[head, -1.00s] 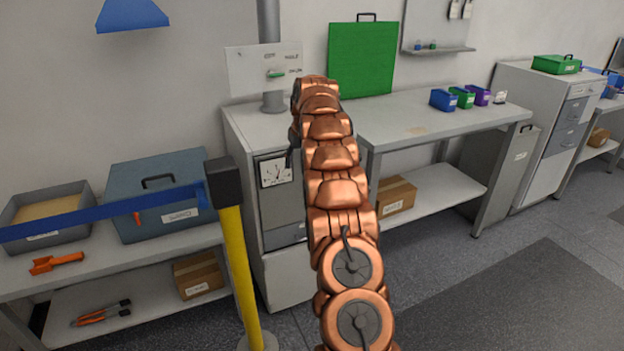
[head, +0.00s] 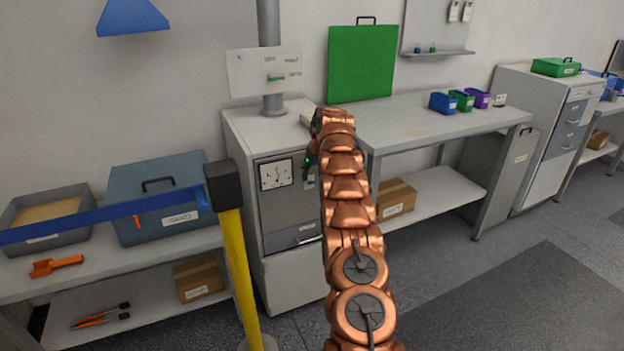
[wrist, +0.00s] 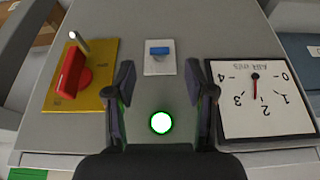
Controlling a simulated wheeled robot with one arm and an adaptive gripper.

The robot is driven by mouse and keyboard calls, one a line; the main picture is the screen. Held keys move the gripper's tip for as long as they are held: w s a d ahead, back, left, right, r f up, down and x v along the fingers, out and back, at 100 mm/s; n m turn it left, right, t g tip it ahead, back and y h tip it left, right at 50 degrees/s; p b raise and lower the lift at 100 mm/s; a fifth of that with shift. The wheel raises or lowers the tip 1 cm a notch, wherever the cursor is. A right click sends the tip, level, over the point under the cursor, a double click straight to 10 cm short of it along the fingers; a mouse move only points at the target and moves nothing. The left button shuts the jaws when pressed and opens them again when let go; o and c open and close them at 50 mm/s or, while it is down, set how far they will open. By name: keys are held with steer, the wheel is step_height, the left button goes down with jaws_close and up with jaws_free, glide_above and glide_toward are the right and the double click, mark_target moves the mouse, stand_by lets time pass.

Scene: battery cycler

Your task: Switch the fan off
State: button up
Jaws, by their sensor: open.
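My gripper (wrist: 161,82) is open and empty in the wrist view, facing the front of the grey cabinet (head: 283,215). A small blue switch (wrist: 159,51) on a white plate lies just beyond the fingertips, near the middle between them. No fan label is readable on it. A lit green lamp (wrist: 161,123) shows between the fingers. A red handle (wrist: 72,72) on a yellow plate (wrist: 104,56) is to the left. A dial gauge (wrist: 262,98) is to the right and also shows in the head view (head: 276,174). My arm hides much of the panel there.
A white sign (head: 250,72) with a green lever (head: 276,78) is on the duct above the cabinet. A yellow barrier post (head: 240,270) with a blue belt (head: 105,214) stands to the left. A workbench (head: 425,125) is at right.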

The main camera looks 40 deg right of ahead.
mark_target(312, 183)
steer(key=shift+p+x, duration=0.85)
steer(key=shift+x, duration=1.1)
jaws_close()
